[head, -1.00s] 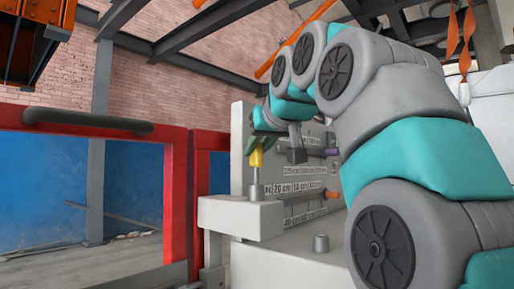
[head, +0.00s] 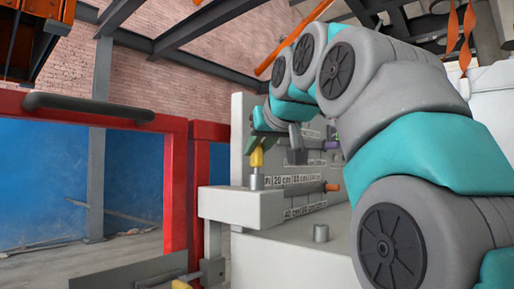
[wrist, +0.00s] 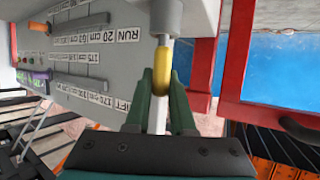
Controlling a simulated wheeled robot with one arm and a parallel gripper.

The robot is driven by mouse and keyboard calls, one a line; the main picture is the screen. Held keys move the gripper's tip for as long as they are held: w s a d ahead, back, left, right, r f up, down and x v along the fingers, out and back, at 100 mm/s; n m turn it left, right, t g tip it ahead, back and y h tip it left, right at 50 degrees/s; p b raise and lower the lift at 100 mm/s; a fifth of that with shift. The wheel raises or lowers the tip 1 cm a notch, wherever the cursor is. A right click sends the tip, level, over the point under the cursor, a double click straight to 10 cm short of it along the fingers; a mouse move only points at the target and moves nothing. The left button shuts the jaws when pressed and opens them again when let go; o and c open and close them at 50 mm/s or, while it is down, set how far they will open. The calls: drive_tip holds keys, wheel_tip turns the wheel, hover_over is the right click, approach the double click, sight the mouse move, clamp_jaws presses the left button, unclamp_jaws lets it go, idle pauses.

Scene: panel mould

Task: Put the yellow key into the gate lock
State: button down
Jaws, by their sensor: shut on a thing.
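The yellow key (head: 257,158) is upright, its yellow head in my gripper (head: 256,140). A short grey metal piece shows under the head, meeting the top of a grey ledge (head: 235,203); I cannot tell how much is key shaft and how much is a socket. In the wrist view my green fingers (wrist: 163,88) are closed on the yellow head (wrist: 163,62), with the metal piece beyond it against the grey block. A grey latch-like fitting (head: 212,271) sits low by the red gate post; I cannot tell which part is the gate lock.
A red gate frame (head: 175,190) with a dark handle (head: 88,106) stands left of the ledge. A labelled grey panel (head: 243,125) with rails stands behind. A yellow piece (head: 180,285) shows at the bottom edge.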

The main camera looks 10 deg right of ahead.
drive_tip(key=shift+f, duration=0.25)
drive_tip(key=c, duration=0.7)
unclamp_jaws()
drive_tip(key=shift+s, duration=0.1)
drive_tip(key=v, duration=0.7)
drive_tip(key=shift+s+r, duration=0.2)
drive_tip(key=shift+s, duration=0.05)
